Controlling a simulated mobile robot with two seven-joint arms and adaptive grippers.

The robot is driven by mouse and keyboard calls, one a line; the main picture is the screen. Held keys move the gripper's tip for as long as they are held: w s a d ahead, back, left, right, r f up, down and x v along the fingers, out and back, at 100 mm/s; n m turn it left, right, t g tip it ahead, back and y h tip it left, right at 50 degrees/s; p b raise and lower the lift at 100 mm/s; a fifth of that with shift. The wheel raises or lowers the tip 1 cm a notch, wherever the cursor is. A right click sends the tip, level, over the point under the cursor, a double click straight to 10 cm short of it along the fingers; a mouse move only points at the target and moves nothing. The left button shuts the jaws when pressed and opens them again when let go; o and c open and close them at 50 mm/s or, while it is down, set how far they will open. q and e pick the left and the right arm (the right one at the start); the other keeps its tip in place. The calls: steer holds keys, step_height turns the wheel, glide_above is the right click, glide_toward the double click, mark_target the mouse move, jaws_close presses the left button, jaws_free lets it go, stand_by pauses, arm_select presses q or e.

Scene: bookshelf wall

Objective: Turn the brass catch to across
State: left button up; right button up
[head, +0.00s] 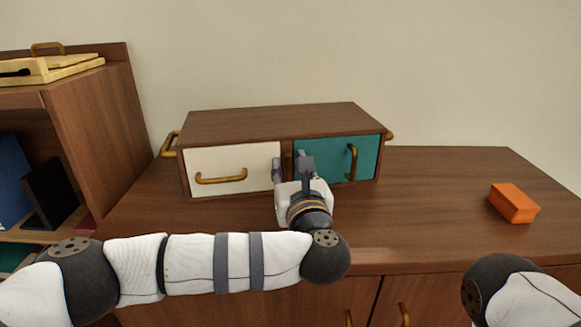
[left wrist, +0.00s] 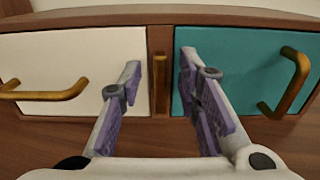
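The brass catch (left wrist: 160,72) is a slim upright bar on the wooden divider between a cream front and a teal front of a small cabinet (head: 270,122). In the head view it is mostly hidden behind my left gripper (head: 291,166). In the left wrist view my left gripper (left wrist: 159,70) is open, one finger on each side of the catch, with gaps showing between. I cannot tell how far its tips are from the cabinet face. My right gripper is out of view.
A brass handle (head: 221,179) is on the cream front (head: 240,162), and another (head: 352,162) on the teal front (head: 330,155). An orange block (head: 514,203) lies on the wooden counter (head: 430,205) at the right. A bookshelf (head: 100,120) stands at the left. The counter between cabinet and block is clear.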

arm_select(q)
jaws_close()
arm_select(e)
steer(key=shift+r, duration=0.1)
arm_select(q)
steer(key=shift+d+r+m+p, duration=0.2)
steer(key=shift+m+p, duration=0.2)
steer(key=shift+m, duration=0.7)
steer(key=m, duration=0.1)
steer(key=m+p, duration=0.1)
steer(key=m, duration=0.3)
steer(key=shift+d+f, duration=0.25)
steer(key=shift+d, duration=0.1)
steer(key=m, duration=0.2)
steer(key=m+p, duration=0.1)
steer(key=m, duration=0.2)
steer(key=shift+w+d+f+m, duration=0.1)
steer(key=shift+d+f+m, duration=0.2)
steer(key=shift+f+m, duration=0.1)
steer(key=m, duration=0.2)
steer(key=m+p, duration=0.1)
steer(key=m, duration=0.1)
steer(key=shift+f+m, duration=0.3)
steer(key=shift+f, duration=0.1)
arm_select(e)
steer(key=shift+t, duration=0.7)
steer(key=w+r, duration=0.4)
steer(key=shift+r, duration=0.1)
arm_select(q)
steer(key=shift+m, duration=0.3)
